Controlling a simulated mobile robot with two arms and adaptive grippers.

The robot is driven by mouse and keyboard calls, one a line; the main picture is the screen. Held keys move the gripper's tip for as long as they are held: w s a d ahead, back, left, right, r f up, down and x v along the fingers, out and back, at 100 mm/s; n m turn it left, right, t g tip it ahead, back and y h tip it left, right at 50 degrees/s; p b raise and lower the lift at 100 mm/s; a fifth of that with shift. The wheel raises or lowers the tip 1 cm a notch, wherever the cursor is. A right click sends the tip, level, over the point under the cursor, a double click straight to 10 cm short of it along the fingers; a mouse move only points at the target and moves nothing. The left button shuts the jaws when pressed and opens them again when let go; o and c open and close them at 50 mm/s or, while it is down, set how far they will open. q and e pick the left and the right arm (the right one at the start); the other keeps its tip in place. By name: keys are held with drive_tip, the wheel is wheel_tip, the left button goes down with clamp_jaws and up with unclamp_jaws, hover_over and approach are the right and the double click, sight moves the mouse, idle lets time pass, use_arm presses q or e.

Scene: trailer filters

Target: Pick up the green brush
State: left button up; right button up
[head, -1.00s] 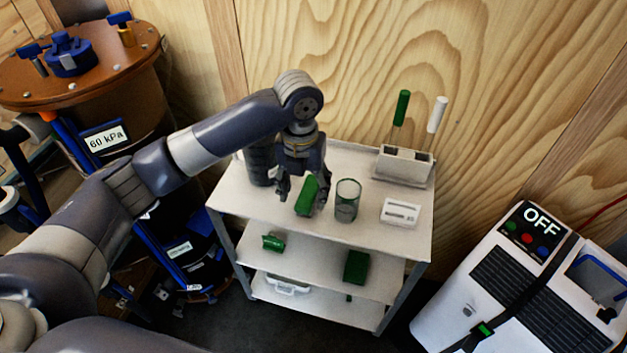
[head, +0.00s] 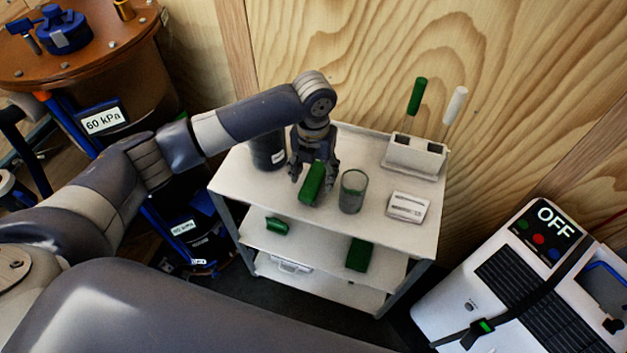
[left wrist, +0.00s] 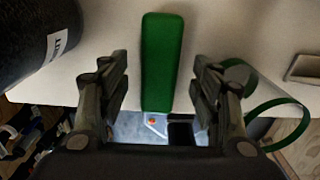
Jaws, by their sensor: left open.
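A green oblong block (head: 312,184) lies on the top shelf of the white cart, at its front left. Two long-handled tools stand in a white holder (head: 414,157) at the back right, one with a green handle (head: 417,97). I cannot tell for sure which green thing is the brush. My left gripper (head: 311,178) points down over the block, open. In the left wrist view the green block (left wrist: 161,60) lies lengthwise between the parted fingers (left wrist: 160,75), with a gap on each side. My right gripper is not in view.
A clear glass (head: 353,191) stands close right of the block, a dark cylinder (head: 267,151) to its left. A white box (head: 407,207) lies at the right. Lower shelves of the cart (head: 432,245) hold green items (head: 360,254). A white machine marked OFF (head: 500,280) stands right.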

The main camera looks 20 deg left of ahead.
use_arm(q)
wheel_tip(320, 180, down, 3)
drive_tip(key=shift+a+r, duration=0.1)
drive_tip(key=shift+r, duration=0.05)
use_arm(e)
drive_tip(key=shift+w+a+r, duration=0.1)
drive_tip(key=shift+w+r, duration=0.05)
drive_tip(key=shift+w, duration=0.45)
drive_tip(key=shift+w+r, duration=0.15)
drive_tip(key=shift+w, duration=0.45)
use_arm(q)
drive_tip(key=shift+c, duration=1.1)
drive_tip(key=c, duration=1)
drive_tip(key=shift+o, duration=0.2)
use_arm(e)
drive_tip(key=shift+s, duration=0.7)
use_arm(q)
drive_tip(key=shift+r, duration=0.1)
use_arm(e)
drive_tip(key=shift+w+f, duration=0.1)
